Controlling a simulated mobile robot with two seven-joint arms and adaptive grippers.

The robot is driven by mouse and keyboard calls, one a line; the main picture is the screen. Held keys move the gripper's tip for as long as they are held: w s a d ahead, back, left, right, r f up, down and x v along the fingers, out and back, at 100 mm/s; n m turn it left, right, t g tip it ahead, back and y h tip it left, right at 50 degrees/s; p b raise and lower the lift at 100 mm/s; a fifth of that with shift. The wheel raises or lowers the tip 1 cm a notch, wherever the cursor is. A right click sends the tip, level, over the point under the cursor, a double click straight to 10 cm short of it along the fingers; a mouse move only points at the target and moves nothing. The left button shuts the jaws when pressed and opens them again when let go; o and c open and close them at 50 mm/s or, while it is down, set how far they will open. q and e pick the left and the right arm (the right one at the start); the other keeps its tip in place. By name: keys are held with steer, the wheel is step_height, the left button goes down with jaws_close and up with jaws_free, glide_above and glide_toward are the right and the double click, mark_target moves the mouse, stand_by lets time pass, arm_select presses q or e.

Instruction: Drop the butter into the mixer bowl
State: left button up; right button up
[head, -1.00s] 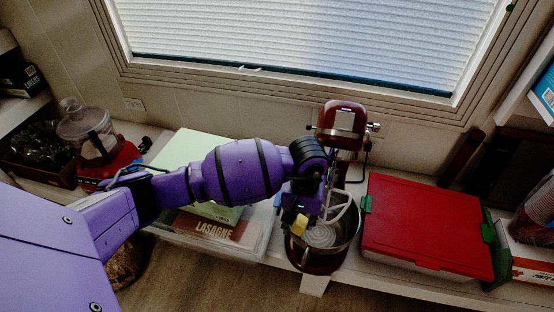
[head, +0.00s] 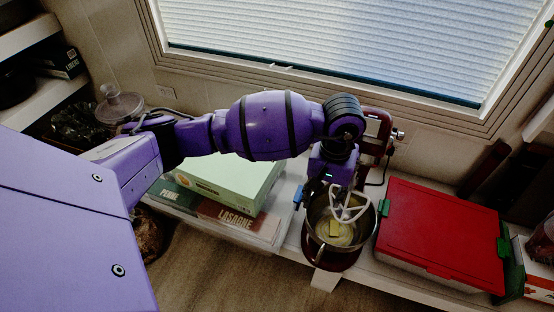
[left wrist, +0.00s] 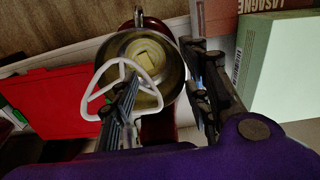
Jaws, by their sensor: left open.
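The stand mixer (head: 376,128) is dark red, with its head tilted up and a white flat beater (head: 348,203) hanging over the metal mixer bowl (head: 312,222). The yellow butter (head: 334,228) lies inside the bowl. It also shows in the left wrist view as a pale block (left wrist: 147,60) on the bowl's floor, beyond the beater. My left gripper (head: 318,190) is open and empty above the bowl's left rear rim. In the left wrist view its fingers (left wrist: 166,88) are spread apart, one of them close to the beater. My right gripper is not in view.
A red-lidded box (head: 440,235) stands close to the right of the bowl. A window is behind, and the shelf's front edge runs just below the bowl.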

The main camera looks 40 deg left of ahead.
arm_select(q)
steer(key=s+d+f+n+g+h, duration=0.2)
steer(key=s+d+n+h, duration=0.15)
steer(key=s+d, duration=0.4)
steer(key=s+d+f+n+g+h, duration=0.2)
steer(key=s+d+h, duration=0.3)
steer(key=s+d, duration=0.3)
steer(key=s+d+r+n+t+h, duration=0.3)
steer(key=d+r+n+t+h, duration=0.45)
steer(key=n, duration=0.85)
steer(key=a+f+n+t+y, duration=0.5)
steer(key=a+n, duration=0.3)
steer(key=n, duration=0.8)
steer(key=a+f+n+t+y, duration=0.55)
steer(key=a+n, duration=0.25)
steer(key=n, duration=0.7)
steer(key=s+a+f+n+g+y, duration=0.1)
steer(key=s+a+f+n+g, duration=0.1)
steer(key=s, duration=0.6)
steer(key=s+a+f+n+g+y, duration=0.2)
steer(key=s+a+f+n+g, duration=0.1)
steer(key=s+a+f+n, duration=0.2)
steer(key=s+a+f+n+g+y, duration=0.2)
steer(key=s+a+f+n+g, duration=0.1)
steer(key=s+n, duration=0.5)
steer(key=s+a+f, duration=0.1)
steer(key=s, duration=0.1)
steer(key=shift+s+f+n, duration=0.35)
